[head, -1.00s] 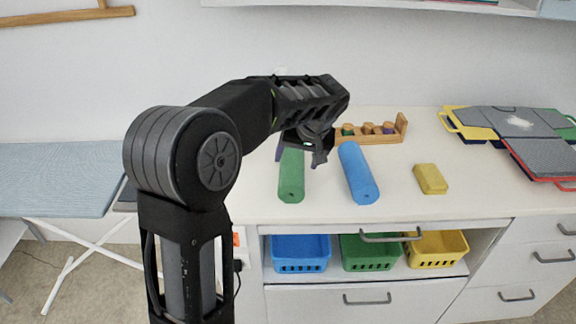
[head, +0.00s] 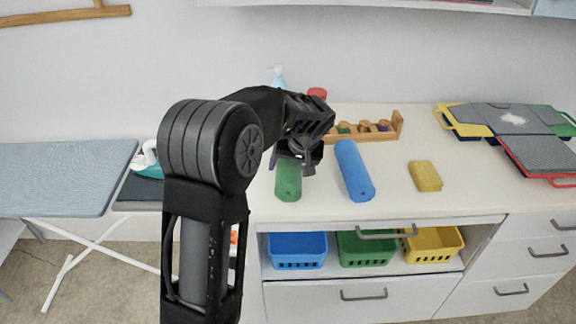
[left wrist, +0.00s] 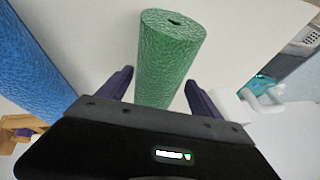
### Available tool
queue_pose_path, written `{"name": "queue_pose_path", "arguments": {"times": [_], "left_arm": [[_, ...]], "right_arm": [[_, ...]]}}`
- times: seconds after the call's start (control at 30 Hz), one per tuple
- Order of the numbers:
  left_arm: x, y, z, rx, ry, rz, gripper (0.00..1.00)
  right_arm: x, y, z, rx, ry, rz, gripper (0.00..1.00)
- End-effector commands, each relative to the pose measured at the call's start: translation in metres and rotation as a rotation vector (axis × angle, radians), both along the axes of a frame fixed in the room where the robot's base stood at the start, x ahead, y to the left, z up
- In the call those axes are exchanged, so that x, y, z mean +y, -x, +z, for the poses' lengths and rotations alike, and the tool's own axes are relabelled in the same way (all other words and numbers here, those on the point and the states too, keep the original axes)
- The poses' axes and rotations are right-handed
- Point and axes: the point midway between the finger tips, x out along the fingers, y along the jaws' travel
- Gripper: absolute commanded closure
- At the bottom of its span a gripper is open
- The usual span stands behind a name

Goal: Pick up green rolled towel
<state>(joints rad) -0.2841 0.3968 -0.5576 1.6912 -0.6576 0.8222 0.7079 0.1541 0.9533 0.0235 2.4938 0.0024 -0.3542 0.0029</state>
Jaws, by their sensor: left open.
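The green rolled towel (head: 288,184) lies on the white counter with its near end toward me; my left gripper hides its far part in the head view. My left gripper (head: 297,162) is over its far part. In the left wrist view the green rolled towel (left wrist: 168,55) runs between the two spread fingers of my left gripper (left wrist: 165,95), with a finger on each side. The fingers look apart from the towel, and the gripper is open and empty. My right gripper is not in view.
A blue rolled towel (head: 354,170) lies close to the right of the green one. A yellow block-like cloth (head: 425,176) is farther right. A wooden rack (head: 375,134) stands behind. A white and teal iron (head: 148,160) is at left. Colored baskets (head: 297,252) sit below the counter.

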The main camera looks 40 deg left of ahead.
Motion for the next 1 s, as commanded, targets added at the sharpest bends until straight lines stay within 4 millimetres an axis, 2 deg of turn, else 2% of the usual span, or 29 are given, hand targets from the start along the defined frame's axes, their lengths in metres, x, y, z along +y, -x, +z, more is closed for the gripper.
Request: {"name": "queue_pose_path", "arguments": {"times": [0.2, 0.77, 1.0], "left_arm": [[0.007, -0.004, -0.017, 0.000, 0.000, 0.001, 0.25], [0.007, -0.004, -0.016, -0.002, 0.000, 0.000, 0.25], [0.007, -0.004, -0.016, -0.002, 0.000, 0.000, 0.45]], "right_arm": [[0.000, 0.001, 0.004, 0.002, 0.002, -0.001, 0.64], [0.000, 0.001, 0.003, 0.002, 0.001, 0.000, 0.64], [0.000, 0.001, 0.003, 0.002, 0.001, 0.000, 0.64]]}}
